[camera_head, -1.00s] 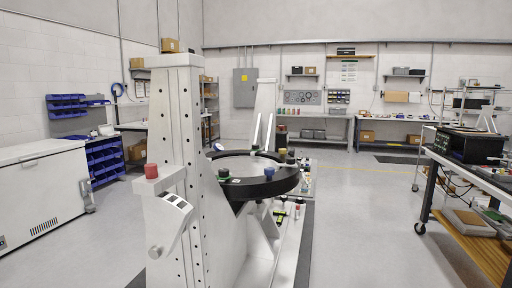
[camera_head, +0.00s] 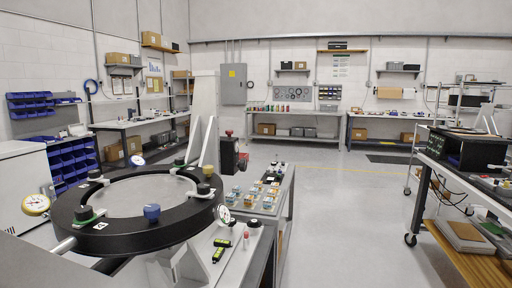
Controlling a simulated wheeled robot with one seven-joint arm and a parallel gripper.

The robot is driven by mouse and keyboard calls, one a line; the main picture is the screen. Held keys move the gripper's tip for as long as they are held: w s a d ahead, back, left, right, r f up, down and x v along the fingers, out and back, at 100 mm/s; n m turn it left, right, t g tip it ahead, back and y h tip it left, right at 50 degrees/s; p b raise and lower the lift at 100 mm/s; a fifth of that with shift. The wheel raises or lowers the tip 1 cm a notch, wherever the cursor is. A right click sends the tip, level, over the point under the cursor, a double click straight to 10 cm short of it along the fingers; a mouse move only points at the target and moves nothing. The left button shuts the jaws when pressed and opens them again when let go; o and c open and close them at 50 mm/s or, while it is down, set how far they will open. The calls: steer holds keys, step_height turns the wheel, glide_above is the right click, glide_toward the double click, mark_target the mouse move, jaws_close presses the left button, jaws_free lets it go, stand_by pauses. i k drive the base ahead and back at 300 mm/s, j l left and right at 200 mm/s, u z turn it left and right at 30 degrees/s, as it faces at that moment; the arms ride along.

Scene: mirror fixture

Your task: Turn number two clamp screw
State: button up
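The mirror fixture's black ring (camera_head: 140,239) lies level in the left foreground. Its centre shows a pale round surface (camera_head: 137,195). Several knobbed clamp screws stand around the ring: a blue knob (camera_head: 152,212) at the front, a black knob (camera_head: 83,213) on a green base at front left, and a black knob (camera_head: 204,189) at right. Other dark knobs sit along the far side. A small white label (camera_head: 100,226) is on the near rim; its number is too small to read, so I cannot tell which screw is number two. My gripper is not in view.
Dial gauges stand at the ring's left (camera_head: 36,205), back (camera_head: 138,160) and right (camera_head: 223,214). Right of it, a bench (camera_head: 262,222) carries small parts and green-and-black tools (camera_head: 220,250). Open floor (camera_head: 340,215) lies between this and a right-hand cart (camera_head: 450,175).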

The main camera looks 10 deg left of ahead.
mark_target(179, 162)
steer(key=i+z, duration=0.9)
steer(key=i+l+u, duration=0.15)
steer(key=i+u, duration=0.2)
